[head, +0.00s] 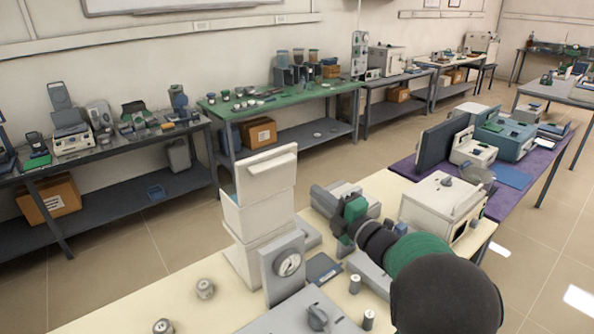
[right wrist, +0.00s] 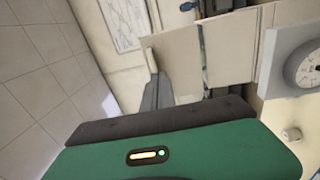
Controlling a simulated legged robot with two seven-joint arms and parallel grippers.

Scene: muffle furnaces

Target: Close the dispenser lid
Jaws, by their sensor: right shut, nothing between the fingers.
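The dispenser (head: 250,215) is a tall white box standing on the cream table. Its lid (head: 266,172) is a white panel standing raised at the top, with a narrow ledge along its upper edge. The lid also shows in the right wrist view (right wrist: 178,52), beside the dispenser body (right wrist: 234,45). My right gripper (head: 318,193) is green and grey, to the right of the dispenser with a visible gap in the head view. Its grey fingers (right wrist: 154,75) are shut and empty, close to the lid in the right wrist view; contact cannot be told. My left gripper is not in view.
A grey dial gauge (head: 287,263) stands right in front of the dispenser. Small metal weights (head: 205,289) lie on the cream table (head: 130,305). A white furnace-like box (head: 440,205) stands to the right. Benches with instruments line the back wall.

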